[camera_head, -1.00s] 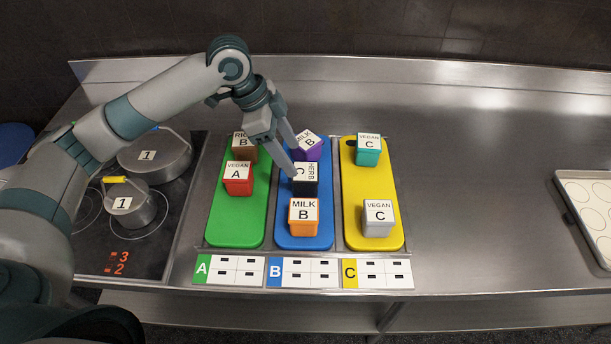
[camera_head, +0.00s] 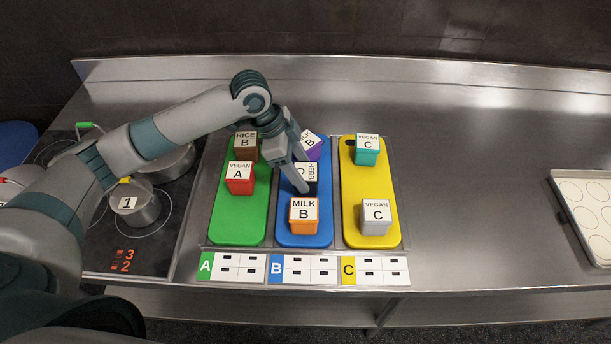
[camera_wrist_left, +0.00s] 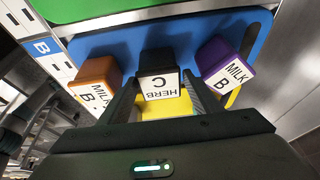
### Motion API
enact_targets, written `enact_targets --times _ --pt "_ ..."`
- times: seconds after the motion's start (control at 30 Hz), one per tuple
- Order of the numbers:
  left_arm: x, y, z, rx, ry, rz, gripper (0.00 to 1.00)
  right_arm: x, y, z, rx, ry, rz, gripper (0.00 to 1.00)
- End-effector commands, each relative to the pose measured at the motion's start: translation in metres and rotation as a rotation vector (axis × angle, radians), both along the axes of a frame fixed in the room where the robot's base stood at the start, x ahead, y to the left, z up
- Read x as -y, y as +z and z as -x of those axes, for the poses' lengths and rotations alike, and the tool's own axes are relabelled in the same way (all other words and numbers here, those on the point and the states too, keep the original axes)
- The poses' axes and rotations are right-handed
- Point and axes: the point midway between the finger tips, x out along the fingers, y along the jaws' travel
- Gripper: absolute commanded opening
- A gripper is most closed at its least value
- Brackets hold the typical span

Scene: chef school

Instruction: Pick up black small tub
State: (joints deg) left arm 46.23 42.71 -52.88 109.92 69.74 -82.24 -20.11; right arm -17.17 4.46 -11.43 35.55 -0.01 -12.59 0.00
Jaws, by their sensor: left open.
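The black small tub (camera_head: 311,186) stands on the blue board (camera_head: 318,239) between an orange tub (camera_head: 304,217) and a purple tub (camera_head: 317,152). Its label reads HERB C. It also shows in the left wrist view (camera_wrist_left: 157,62). My left gripper (camera_head: 305,172) is open and reaches down over the black tub, hiding part of it. In the left wrist view the open left fingers (camera_wrist_left: 158,98) stand on either side of the black tub's label. I cannot tell whether they touch it. My right gripper is not in view.
A red tub (camera_head: 240,178) and a brown tub (camera_head: 246,147) stand on the green board (camera_head: 236,222). A teal tub (camera_head: 367,151) and a grey tub (camera_head: 375,217) stand on the yellow board (camera_head: 363,187). Pots (camera_head: 139,204) sit on the stove at left. The counter at right is clear up to a baking tray (camera_head: 564,192).

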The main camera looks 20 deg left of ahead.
Motion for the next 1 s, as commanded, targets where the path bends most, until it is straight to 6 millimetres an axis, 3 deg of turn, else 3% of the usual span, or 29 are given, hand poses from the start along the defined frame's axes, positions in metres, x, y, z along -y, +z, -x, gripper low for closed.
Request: enact_targets --times 0.03,0.27,0.73,0.77,0.9,1.0 --pt "0.004 -0.002 0.001 -0.004 -0.002 0.001 0.58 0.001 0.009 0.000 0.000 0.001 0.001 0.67" --pt "0.011 -0.024 -0.002 -0.001 0.000 -0.001 0.58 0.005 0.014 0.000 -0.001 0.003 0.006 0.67" --pt "0.011 -0.025 -0.002 0.000 -0.001 0.000 0.58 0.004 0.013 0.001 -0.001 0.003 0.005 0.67" --pt "0.011 -0.025 -0.002 0.000 -0.001 0.000 0.55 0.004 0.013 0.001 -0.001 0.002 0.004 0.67" --pt "0.011 -0.025 -0.002 0.000 -0.001 0.000 0.22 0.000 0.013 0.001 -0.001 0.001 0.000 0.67" --pt "0.011 -0.025 -0.003 0.002 -0.001 0.001 0.20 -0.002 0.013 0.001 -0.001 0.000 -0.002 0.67"
